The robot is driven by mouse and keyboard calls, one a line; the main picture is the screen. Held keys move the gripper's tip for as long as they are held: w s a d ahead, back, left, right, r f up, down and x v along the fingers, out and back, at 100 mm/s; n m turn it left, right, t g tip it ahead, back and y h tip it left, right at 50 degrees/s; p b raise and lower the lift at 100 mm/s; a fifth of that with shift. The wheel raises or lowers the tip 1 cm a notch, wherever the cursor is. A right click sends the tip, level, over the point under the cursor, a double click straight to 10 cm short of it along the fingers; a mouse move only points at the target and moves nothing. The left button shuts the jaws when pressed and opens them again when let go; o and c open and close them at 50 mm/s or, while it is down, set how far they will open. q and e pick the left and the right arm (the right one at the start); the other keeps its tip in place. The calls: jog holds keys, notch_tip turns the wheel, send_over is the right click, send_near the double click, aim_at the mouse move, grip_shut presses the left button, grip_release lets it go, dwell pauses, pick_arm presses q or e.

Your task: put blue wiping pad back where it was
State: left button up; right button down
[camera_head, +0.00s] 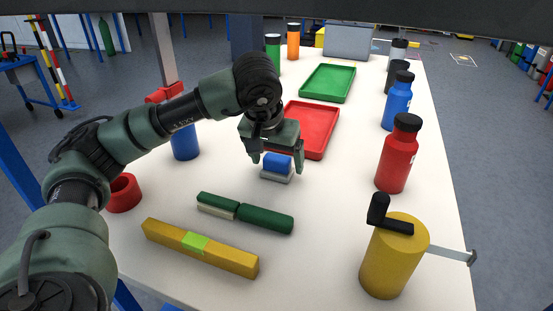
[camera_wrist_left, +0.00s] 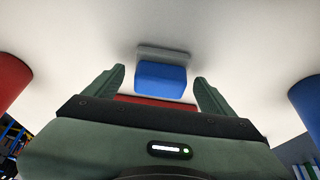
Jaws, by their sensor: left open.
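The blue wiping pad (camera_head: 277,161) is a blue block on a flat grey base, on the white table near its middle. My left gripper (camera_head: 276,166) is above it, pointing down, with one finger to each side. The pad also shows in the left wrist view (camera_wrist_left: 160,79), where my left gripper (camera_wrist_left: 160,74) has its fingers spread with visible gaps on both sides of the pad. The gripper is open and holds nothing. Whether the fingertips reach down to the pad's level I cannot tell. My right gripper is not in view.
A red tray (camera_head: 308,126) lies just behind the pad, with a green tray (camera_head: 328,83) beyond. A green bar (camera_head: 245,213) and a yellow bar (camera_head: 200,249) lie in front. A yellow cylinder with a crank (camera_head: 394,263) and a red bottle (camera_head: 398,158) stand at the right.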

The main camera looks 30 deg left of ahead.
pick_arm(q)
jog(key=p+v, duration=0.1)
jog(key=v, duration=0.6)
jog(key=shift+r, duration=0.3)
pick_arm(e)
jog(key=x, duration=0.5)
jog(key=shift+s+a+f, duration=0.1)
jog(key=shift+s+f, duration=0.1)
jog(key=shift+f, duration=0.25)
pick_arm(q)
jog(key=shift+s, duration=0.15)
